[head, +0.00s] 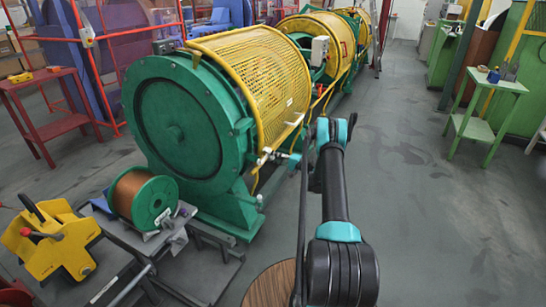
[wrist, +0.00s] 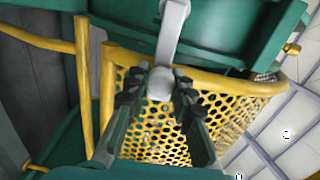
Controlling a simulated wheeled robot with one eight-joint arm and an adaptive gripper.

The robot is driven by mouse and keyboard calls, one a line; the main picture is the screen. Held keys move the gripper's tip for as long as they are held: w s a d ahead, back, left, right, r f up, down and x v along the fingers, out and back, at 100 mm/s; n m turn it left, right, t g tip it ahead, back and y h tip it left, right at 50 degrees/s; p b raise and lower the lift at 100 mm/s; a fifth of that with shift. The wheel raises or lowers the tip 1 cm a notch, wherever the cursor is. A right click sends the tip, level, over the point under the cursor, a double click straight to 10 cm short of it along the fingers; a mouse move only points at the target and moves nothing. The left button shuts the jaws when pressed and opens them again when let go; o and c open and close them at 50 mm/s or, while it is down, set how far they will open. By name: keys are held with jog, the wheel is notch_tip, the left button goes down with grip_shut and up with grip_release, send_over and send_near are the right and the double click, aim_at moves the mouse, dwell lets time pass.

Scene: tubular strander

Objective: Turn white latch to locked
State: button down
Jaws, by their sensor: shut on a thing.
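The white latch (wrist: 172,35) hangs down the middle of the wrist view, in front of the green frame and the yellow mesh guard (wrist: 165,135). Its rounded lower end sits between the two dark fingertips of my gripper (wrist: 158,92), which is shut on it. In the head view the white latch (head: 264,156) shows small at the lower front edge of the yellow guard (head: 262,75), beside the green drum (head: 185,115). My gripper is small there and partly hidden by my arm, so its fingers are hard to make out.
Yellow tube rails (wrist: 83,85) stand left of my gripper in the wrist view. A copper wire spool (head: 143,195) and a yellow fixture (head: 52,240) are at the lower left. A green side table (head: 490,82) stands at the right. The grey floor between is clear.

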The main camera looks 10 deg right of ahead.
jog(key=shift+d+f+m, duration=0.1)
jog(key=shift+f+m, duration=0.1)
jog(key=shift+m, duration=0.1)
jog(key=c, duration=1.3)
grip_release()
jog(key=v, duration=1.2)
jog(key=shift+r, duration=0.1)
